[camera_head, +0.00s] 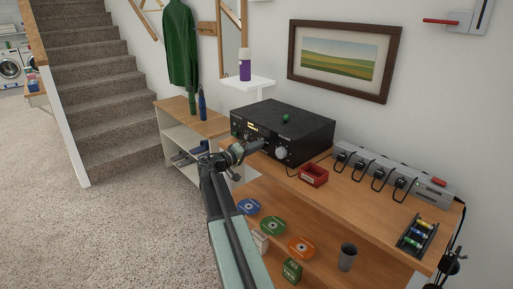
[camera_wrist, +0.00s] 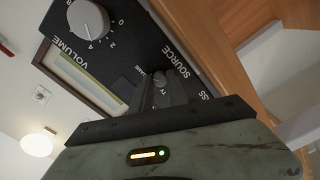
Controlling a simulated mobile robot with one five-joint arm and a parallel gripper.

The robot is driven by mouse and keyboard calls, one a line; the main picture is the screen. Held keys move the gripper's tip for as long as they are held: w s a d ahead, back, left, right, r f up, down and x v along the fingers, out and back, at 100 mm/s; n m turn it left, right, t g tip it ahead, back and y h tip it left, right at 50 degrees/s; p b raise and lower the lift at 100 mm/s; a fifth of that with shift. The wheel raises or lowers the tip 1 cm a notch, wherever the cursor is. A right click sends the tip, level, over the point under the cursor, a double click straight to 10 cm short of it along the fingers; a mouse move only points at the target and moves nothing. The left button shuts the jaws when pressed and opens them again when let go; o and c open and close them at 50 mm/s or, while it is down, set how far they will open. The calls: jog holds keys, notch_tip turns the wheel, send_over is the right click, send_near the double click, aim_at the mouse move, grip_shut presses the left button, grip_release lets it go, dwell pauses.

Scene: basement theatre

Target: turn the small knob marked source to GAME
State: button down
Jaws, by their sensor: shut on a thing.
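The black receiver (camera_head: 283,128) stands on the wooden counter, its front facing my arm. In the wrist view, its front panel (camera_wrist: 120,50) appears tilted. The small source knob (camera_wrist: 159,76) shows between my fingers, below the word SOURCE. My gripper (camera_wrist: 162,88) is shut on this knob; in the head view my gripper (camera_head: 262,143) reaches the receiver's front. Small lettering shows beside the knob, partly hidden by the fingers. I cannot tell which mark the knob points at.
The large silver volume knob (camera_wrist: 88,19) is on the same panel; it also shows in the head view (camera_head: 281,153). A red box (camera_head: 313,175), a grey strip with several black cables (camera_head: 392,172) and a battery tray (camera_head: 417,235) lie on the counter (camera_head: 345,194). Discs lie below.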

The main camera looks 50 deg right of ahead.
dwell(0.4)
jog(key=c, duration=1.3)
grip_release()
jog(key=a, duration=0.7)
jog(key=shift+w+a, duration=0.3)
jog(key=shift+a, duration=0.05)
